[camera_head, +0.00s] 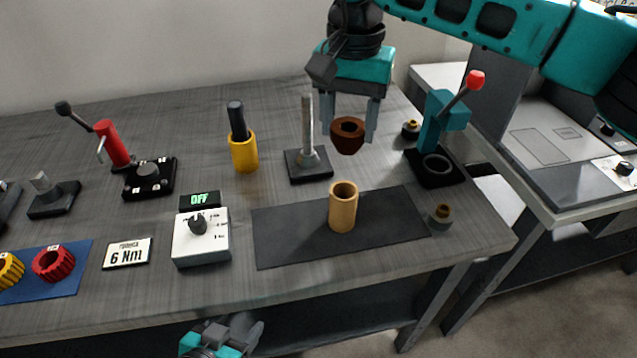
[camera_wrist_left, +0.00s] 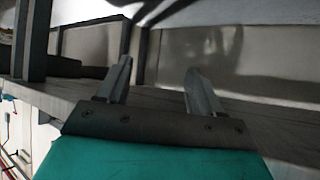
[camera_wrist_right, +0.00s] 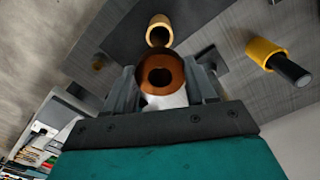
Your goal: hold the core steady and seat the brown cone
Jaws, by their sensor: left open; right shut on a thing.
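The core, a tan hollow tube (camera_head: 343,212), stands upright on a dark mat (camera_head: 285,240); its open end also shows in the right wrist view (camera_wrist_right: 159,34). The brown cone (camera_head: 347,143) has a hole in its top and hangs in the air above and slightly behind the core, apart from it. My right gripper (camera_head: 348,128) is shut on the cone, which sits between its fingers in the right wrist view (camera_wrist_right: 160,82). My left gripper (camera_head: 232,325) is low at the table's front edge; its fingers are apart and empty in the left wrist view (camera_wrist_left: 160,85).
A grey rod on a black base (camera_head: 308,165) stands behind the mat, left of my right gripper. A teal lever press (camera_head: 432,135) and two small capped pieces are at the right. A white dial box (camera_head: 201,245) stands left of the mat. The mat around the core is clear.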

